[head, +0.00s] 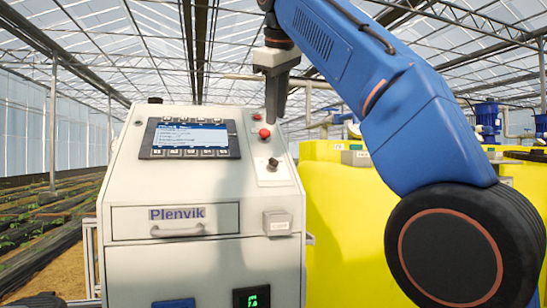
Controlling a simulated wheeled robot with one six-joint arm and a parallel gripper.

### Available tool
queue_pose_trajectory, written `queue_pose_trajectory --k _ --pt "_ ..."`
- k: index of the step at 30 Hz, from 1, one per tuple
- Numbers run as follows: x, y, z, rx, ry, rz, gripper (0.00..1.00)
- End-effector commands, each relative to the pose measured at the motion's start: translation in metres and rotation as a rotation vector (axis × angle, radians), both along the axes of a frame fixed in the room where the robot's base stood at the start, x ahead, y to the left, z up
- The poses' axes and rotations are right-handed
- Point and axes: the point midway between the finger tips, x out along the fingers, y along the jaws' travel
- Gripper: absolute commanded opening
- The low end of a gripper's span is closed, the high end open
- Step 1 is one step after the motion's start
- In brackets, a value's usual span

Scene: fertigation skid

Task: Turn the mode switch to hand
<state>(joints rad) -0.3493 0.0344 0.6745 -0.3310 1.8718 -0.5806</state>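The control panel of the white Plenvik cabinet (122,165) carries a small dark knob (273,162), which looks like the mode switch. It sits on a light plate at the panel's right side, below a red button (264,133). Its pointer direction and any labels are too small to read. My gripper (272,121) points down above and slightly right of the red button in the picture, apart from the knob. Its fingers overlap in this side-on view, so their opening is hidden. I see nothing held in it.
A screen (190,138) with button rows is left of the knob. Below are a handled drawer (130,222), a small grey box (277,222) and a green-lit display (251,297). Yellow tanks (345,240) stand at right behind my blue arm. Plant rows lie at far left.

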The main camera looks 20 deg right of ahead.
Motion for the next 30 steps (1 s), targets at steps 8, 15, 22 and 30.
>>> queue_pose_trajectory --k 8,15,22,30 --pt "0.023 -0.006 -0.034 -0.001 0.003 -0.002 0.26" --pt "0.047 -0.011 -0.068 -0.001 0.003 -0.004 0.26" --pt "0.067 -0.015 -0.097 0.000 0.003 -0.002 0.26" --pt "0.079 -0.018 -0.113 0.000 0.001 -0.002 0.26"
